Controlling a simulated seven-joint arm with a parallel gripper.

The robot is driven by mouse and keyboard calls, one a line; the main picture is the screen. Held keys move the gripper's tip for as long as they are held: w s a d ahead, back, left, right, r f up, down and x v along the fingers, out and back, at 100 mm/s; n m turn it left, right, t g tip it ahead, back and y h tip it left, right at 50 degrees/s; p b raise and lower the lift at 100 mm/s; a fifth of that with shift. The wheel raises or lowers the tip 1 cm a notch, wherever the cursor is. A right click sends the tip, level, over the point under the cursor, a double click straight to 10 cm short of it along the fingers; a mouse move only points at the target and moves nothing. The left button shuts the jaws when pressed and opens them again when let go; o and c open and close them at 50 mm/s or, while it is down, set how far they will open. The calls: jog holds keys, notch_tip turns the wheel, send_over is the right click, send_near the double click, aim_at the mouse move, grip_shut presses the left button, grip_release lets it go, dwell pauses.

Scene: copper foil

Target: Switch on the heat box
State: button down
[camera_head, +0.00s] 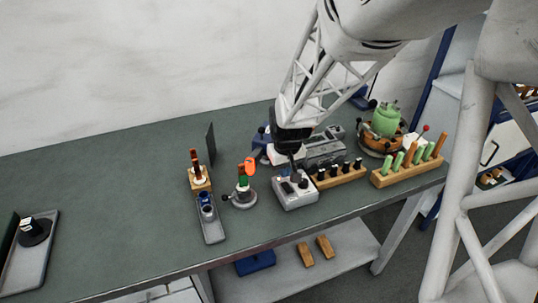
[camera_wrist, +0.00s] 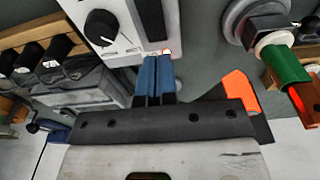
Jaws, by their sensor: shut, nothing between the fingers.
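The heat box (camera_head: 296,194) is a small whitish box on the green bench, below my arm. In the wrist view its pale panel (camera_wrist: 125,40) carries a round black knob (camera_wrist: 101,27) with a white mark and a black rocker-like part (camera_wrist: 150,18). A small red spot (camera_wrist: 166,51) shows at the panel's edge. My gripper's blue fingers (camera_wrist: 157,58) are side by side and shut, with nothing between them. Their tips overlap the panel edge by the red spot, just below the black part; I cannot tell whether they touch. In the head view my gripper (camera_head: 290,168) is over the box's back.
Close by stands a round-based holder (camera_head: 243,198) with green and orange parts. A wooden rack (camera_head: 338,177) with black-topped pieces is to the right. A grey machine (camera_head: 325,150) stands behind. A narrow grey tray (camera_head: 211,228) lies left. The bench's left middle is clear.

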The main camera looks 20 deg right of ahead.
notch_tip(320, 180, up, 13)
jog(key=w, duration=0.1)
jog(key=shift+w, duration=0.35)
jog(key=shift+f, duration=0.1)
jog(key=s+a+r, duration=0.1)
jog(key=s+a, duration=0.2)
jog(key=s, duration=0.4)
jog(key=s+a+r+t, duration=0.1)
jog(key=s+a+r, duration=0.1)
jog(key=s, duration=0.6)
jog(key=s+a+r, duration=0.2)
jog(key=s+a, duration=0.2)
jog(key=s, duration=0.3)
jog(key=shift+s, duration=0.35)
